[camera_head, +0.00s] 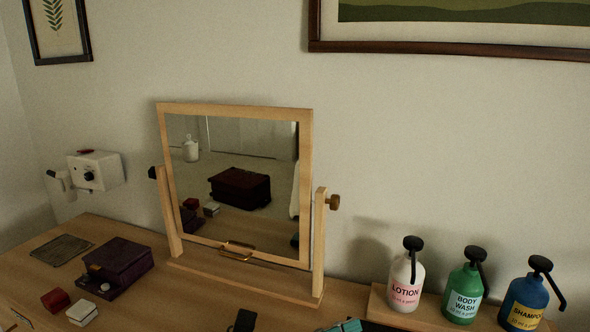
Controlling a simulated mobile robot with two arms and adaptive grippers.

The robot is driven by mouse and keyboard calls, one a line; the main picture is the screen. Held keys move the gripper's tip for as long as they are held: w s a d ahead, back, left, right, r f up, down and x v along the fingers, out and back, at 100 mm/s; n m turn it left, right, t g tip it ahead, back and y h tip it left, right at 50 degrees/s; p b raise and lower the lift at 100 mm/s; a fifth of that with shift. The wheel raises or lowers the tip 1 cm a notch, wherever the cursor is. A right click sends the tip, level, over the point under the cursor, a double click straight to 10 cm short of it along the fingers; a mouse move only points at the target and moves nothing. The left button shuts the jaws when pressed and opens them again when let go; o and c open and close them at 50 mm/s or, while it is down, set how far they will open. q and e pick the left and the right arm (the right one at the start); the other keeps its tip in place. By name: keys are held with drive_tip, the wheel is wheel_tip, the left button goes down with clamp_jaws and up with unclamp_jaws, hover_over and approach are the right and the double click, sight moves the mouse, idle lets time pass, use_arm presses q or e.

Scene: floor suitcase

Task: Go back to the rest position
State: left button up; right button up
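Neither of my grippers shows in the head view. The view looks at a wooden dresser top (205,302) against a wall. A wood-framed tilting mirror (235,180) stands upright on it. The mirror reflects a dark red suitcase and a white bottle. No task object is held in view.
Lotion (405,280), body wash (465,290) and shampoo (524,300) pump bottles stand at right. A dark purple box (118,264), a red box (55,300) and a white box (81,312) lie at left. A wall-mounted white device (96,171) is behind. Black and teal items are cut off below.

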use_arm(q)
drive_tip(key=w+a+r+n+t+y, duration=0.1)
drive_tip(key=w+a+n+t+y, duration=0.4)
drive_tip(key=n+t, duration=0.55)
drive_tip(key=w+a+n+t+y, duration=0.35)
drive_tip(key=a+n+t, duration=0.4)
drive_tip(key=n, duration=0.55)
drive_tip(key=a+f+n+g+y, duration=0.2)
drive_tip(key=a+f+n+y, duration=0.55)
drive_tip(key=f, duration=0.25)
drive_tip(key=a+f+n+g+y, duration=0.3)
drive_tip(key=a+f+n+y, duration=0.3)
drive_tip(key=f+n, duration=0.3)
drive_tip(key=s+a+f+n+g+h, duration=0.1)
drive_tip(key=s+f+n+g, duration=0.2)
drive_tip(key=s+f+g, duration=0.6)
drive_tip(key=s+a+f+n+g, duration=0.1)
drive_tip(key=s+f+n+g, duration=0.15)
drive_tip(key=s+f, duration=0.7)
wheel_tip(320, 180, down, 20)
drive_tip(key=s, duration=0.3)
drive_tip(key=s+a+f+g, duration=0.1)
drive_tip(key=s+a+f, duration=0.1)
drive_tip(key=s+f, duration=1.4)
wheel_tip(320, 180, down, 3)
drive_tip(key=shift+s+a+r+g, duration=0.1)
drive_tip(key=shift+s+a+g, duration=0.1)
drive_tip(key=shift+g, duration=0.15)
